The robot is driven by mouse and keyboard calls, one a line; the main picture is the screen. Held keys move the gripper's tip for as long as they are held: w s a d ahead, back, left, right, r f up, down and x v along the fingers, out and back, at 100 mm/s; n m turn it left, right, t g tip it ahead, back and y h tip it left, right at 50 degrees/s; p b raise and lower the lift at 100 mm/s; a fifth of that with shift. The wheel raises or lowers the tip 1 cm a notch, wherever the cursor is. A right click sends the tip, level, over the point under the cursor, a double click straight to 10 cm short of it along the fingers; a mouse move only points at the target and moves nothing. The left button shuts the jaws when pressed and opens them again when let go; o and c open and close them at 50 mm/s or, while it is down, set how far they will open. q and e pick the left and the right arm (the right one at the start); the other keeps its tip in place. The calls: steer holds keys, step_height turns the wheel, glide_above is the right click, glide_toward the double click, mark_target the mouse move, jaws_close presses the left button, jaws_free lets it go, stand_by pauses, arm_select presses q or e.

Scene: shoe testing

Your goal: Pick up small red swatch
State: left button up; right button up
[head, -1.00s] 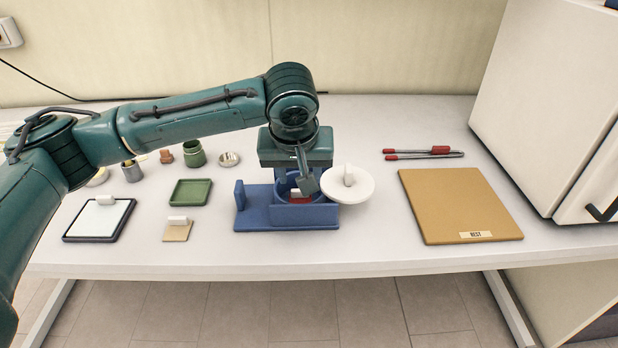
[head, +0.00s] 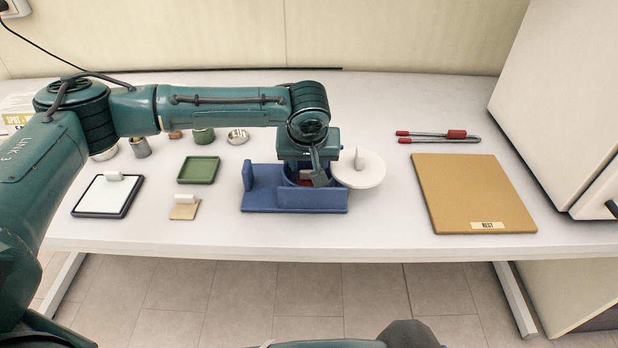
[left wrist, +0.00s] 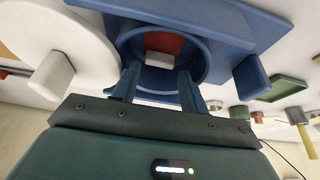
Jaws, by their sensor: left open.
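The small red swatch (left wrist: 168,42) lies inside the round cup of the blue fixture (left wrist: 225,25), with a white block grip (left wrist: 160,60) on it. In the head view only a bit of the red swatch (head: 306,174) shows, as my left gripper covers most of the cup. The blue fixture (head: 262,202) stands at the table's front middle. My left gripper (left wrist: 158,82) is open and points down at the cup. In the wrist view its two fingers reach the cup's opening, on either side of the white grip. Whether they touch the grip I cannot tell.
A white round lid (head: 370,176) with a knob sits right beside the cup. A tan board (head: 470,190) and red-handled tongs (head: 438,135) lie at the right. A green tray (head: 199,169), a tan swatch (head: 184,211) and a dark-framed pad (head: 106,195) lie at the left.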

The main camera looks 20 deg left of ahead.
mark_target(309, 171)
arm_select(q)
steer(key=shift+x, duration=1.5)
steer(key=shift+c, duration=0.3)
steer(key=c, duration=0.5)
steer(key=shift+c, duration=0.2)
